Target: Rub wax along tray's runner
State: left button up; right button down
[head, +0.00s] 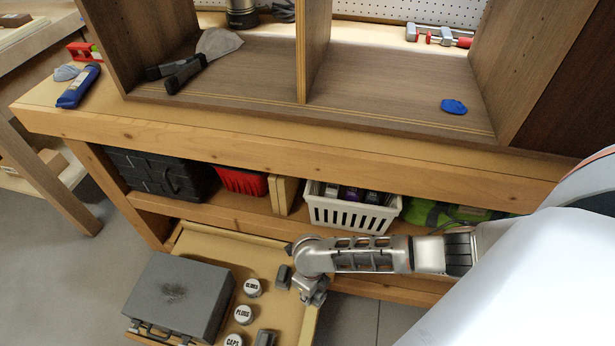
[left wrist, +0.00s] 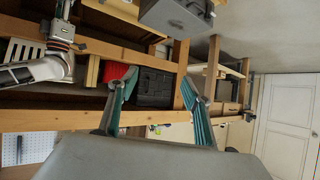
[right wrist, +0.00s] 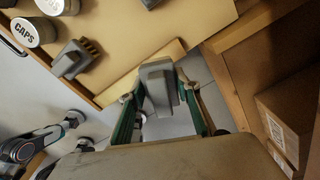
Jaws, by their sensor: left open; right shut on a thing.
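The pulled-out wooden tray (head: 190,240) sits below the bench; its side edge shows in the right wrist view (right wrist: 140,74). My right gripper (head: 316,293) is at the tray's right side. In the right wrist view, my right gripper (right wrist: 158,96) is shut on a grey block (right wrist: 158,72), held close beside the tray's side edge. I cannot tell if it touches the runner, which is not clearly visible. My left gripper (left wrist: 158,80) is open and empty in the left wrist view, away from the tray, and out of the head view.
The tray holds a grey toolbox (head: 180,295), labelled round tins (head: 243,314), a grey brush-like piece (right wrist: 75,58) and a small dark block (head: 283,277). A white basket (head: 350,213) stands on the shelf behind.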

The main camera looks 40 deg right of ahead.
jog(key=shift+s+f+b, duration=0.25)
jog(key=shift+f+b, duration=0.1)
jog(key=shift+f, duration=0.35)
jog(key=shift+s+f+b, duration=0.2)
jog(key=shift+f+b, duration=0.45)
jog(key=shift+f, duration=0.35)
notch_tip(320, 180, down, 2)
jog(key=shift+w+f+b, duration=0.1)
jog(key=shift+b, duration=0.6)
jog(key=shift+w+f, duration=0.15)
jog(key=shift+f, duration=0.05)
jog(key=shift+w, duration=0.15)
pick_arm(q)
jog(key=shift+n+t+h, duration=0.5)
jog(key=shift+n, duration=0.1)
jog(key=d+r, duration=0.1)
jog(key=w+d, duration=0.1)
jog(key=d+r, duration=0.1)
jog(key=shift+w+r, duration=0.25)
jog(key=shift+r, duration=0.05)
jog(key=shift+f, duration=0.15)
jog(key=shift+s+f+b, duration=0.3)
jog(key=shift+f, duration=0.05)
pick_arm(e)
jog(key=shift+f, duration=0.1)
